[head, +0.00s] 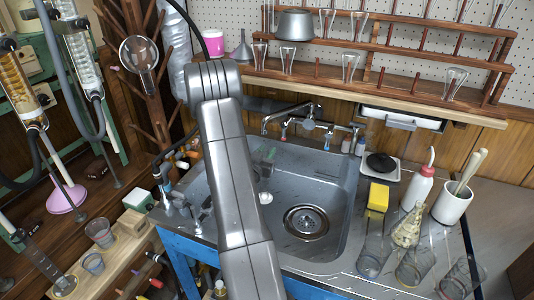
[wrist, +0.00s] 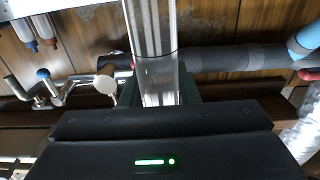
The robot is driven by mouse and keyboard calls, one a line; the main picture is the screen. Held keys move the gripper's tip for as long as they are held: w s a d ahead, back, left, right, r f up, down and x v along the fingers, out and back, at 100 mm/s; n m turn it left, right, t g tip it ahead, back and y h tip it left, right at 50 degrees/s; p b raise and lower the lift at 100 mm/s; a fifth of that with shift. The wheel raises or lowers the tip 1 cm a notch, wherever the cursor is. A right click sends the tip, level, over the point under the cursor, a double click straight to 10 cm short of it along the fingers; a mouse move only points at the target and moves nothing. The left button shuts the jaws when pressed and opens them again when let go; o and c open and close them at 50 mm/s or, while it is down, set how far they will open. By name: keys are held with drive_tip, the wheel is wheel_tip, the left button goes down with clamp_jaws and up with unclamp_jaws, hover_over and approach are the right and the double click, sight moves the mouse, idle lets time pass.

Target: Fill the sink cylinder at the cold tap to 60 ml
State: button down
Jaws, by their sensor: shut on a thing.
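In the wrist view a clear cylinder (wrist: 150,30) stands between the jaws of my gripper (wrist: 158,92), which is shut on it. A line crosses the glass, but I cannot tell whether it is a water level, and no scale is readable. In the head view my arm hides most of the gripper and cylinder, over the left part of the sink (head: 312,180). The tap fittings (head: 309,124) are at the sink's back edge. A blue-marked knob (wrist: 43,74) shows in the wrist view. I see no running water.
A yellow sponge (head: 378,197), a white wash bottle (head: 418,187) and several glass beakers (head: 374,250) stand right of the sink. A shelf (head: 370,80) with glassware hangs behind. Another tall cylinder (head: 45,265) stands lower left. The sink's right half around the drain is clear.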

sight(264, 133)
drive_tip(key=shift+f+b, duration=0.15)
drive_tip(key=shift+b, duration=0.25)
drive_tip(key=c, duration=1)
unclamp_jaws()
wheel_tip(264, 133, up, 10)
drive_tip(key=shift+p, duration=0.55)
drive_tip(key=shift+f, duration=0.15)
wheel_tip(264, 133, down, 10)
drive_tip(key=shift+r+b, duration=0.1)
drive_tip(key=shift+b, duration=0.45)
drive_tip(key=shift+r+p, duration=0.2)
drive_tip(key=shift+p, duration=0.2)
